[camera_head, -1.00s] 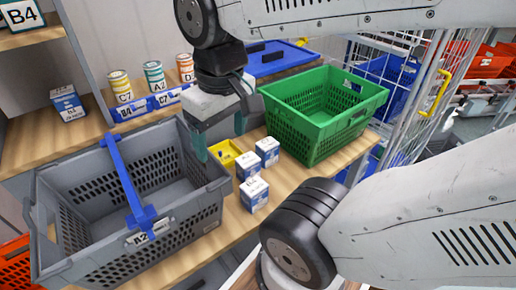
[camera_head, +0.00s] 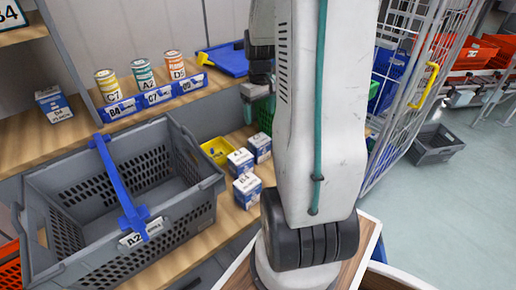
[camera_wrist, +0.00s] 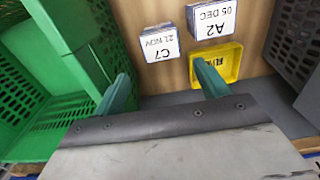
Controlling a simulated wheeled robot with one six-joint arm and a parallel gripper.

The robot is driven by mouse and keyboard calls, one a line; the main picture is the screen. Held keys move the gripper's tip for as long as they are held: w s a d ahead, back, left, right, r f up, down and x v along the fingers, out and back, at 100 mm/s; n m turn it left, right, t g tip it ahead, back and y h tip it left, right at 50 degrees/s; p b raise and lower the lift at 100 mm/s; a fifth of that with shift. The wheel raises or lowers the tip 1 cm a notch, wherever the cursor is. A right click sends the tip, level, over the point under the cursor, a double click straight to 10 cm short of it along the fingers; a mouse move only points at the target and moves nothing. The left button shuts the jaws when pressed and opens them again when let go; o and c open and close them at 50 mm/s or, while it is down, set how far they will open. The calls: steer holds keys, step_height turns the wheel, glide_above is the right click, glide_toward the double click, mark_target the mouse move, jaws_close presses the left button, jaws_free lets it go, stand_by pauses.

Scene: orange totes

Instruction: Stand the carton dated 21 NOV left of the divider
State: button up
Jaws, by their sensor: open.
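The carton dated 21 NOV (camera_wrist: 160,44) shows its C7 label upside down in the wrist view, on the wooden shelf beyond my fingertips. Beside it is a carton dated 05 DEC (camera_wrist: 211,18). In the head view several small white-and-blue cartons (camera_head: 246,188) stand right of the grey tote (camera_head: 203,210); their dates are too small to read. A blue bar (camera_head: 116,172), seemingly the divider, crosses that tote, whose visible floor is empty. My gripper (camera_wrist: 161,72) is open and empty, its fingers apart and clear of the cartons. My arm partly hides it in the head view.
A yellow bin (camera_wrist: 229,62) lies close to my right finger in the wrist view. A green tote (camera_wrist: 62,110) stands on the left there. In the head view several cans (camera_head: 143,75) stand behind blue label holders, and a wire cage (camera_head: 415,100) is at right.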

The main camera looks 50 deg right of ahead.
mark_target(259, 139)
step_height(259, 139, down, 13)
steer(key=shift+r, duration=0.1)
stand_by(0.4)
steer(key=c, duration=1)
steer(key=shift+r, duration=0.15)
step_height(259, 139, up, 28)
steer(key=shift+f, duration=0.1)
